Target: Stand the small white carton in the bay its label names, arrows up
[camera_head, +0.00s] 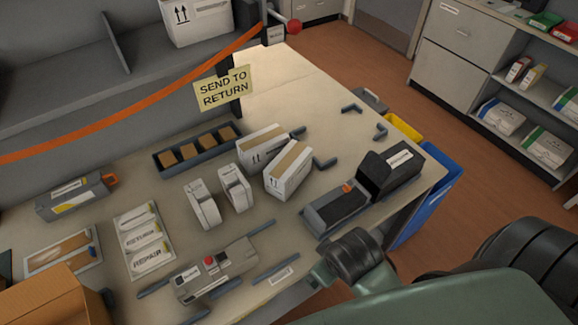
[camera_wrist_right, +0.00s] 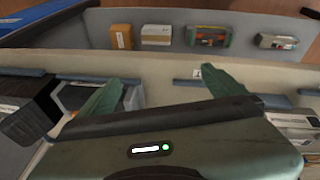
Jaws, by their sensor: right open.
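Two white cartons with brown tape and arrow marks stand side by side on the table in the head view: a rear one (camera_head: 262,146) and a front one (camera_head: 287,172). A smaller white carton (camera_wrist_right: 155,35) lies in a grey tray beyond the table edge in the right wrist view; which carton the task means I cannot tell. My left gripper is not in view.
A black device (camera_head: 390,172) stands at the table's right end. A grey device with a red button (camera_head: 215,270) is near the front. Two white upright pieces (camera_head: 203,206) (camera_head: 235,187) stand mid-table. The far right tabletop is mostly clear.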

